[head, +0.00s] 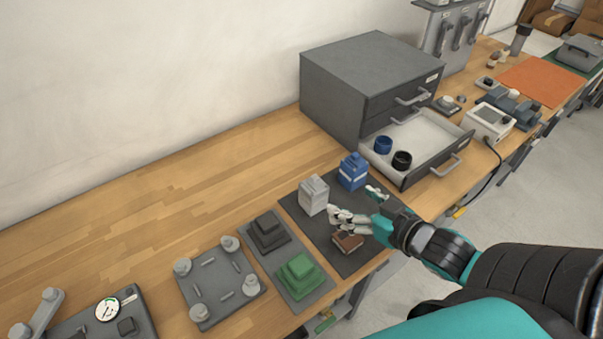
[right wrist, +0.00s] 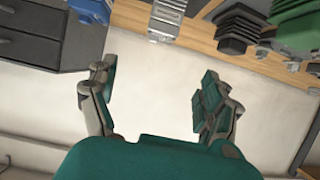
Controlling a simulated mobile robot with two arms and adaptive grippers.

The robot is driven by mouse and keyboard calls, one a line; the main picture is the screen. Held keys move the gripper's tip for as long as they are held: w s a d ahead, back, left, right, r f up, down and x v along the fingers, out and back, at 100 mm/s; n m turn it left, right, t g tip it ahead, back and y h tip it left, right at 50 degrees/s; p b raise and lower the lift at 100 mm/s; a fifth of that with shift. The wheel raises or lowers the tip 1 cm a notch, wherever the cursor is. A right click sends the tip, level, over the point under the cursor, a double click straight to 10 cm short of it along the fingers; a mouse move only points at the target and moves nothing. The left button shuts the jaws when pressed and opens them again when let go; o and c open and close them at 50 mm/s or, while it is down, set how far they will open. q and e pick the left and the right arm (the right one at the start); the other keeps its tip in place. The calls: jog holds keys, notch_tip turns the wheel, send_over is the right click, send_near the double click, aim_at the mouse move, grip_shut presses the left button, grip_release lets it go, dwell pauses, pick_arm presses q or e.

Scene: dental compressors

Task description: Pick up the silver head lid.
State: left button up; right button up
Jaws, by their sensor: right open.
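The silver head lid (head: 314,195), a light grey ribbed block with a smaller top, stands upright on a dark mat (head: 292,207). It also shows in the right wrist view (right wrist: 165,18), at the top edge and partly cut off. My right gripper (head: 352,204) is open and empty, just right of the lid in the head view and apart from it, with its fingers pointing left. In the right wrist view the spread fingers (right wrist: 154,80) have only pale wall between them. My left gripper is out of view.
A blue block (head: 353,171) stands behind the gripper and a brown block (head: 347,241) lies in front. Black (head: 268,232) and green (head: 299,276) blocks are to the left. An open drawer (head: 418,146) with two rings stands behind. The table's back left is clear.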

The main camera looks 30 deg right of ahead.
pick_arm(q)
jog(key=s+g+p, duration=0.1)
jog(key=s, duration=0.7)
pick_arm(e)
send_near(313, 184)
jog(key=x, duration=0.3)
jog(key=p+x, duration=0.1)
jog(key=x, duration=0.1)
jog(key=r+p+x, duration=0.1)
jog(key=x, duration=0.2)
jog(key=shift+w+f, duration=0.15)
jog(key=shift+w, duration=0.35)
jog(key=shift+w+a+f, duration=0.1)
jog(key=shift+w+f, duration=0.2)
jog(key=shift+w, duration=0.1)
jog(key=shift+s, duration=0.1)
jog(key=c, duration=0.4)
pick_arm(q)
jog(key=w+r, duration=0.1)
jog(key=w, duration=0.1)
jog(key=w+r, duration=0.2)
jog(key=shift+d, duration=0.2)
pick_arm(e)
jog(key=c, duration=1)
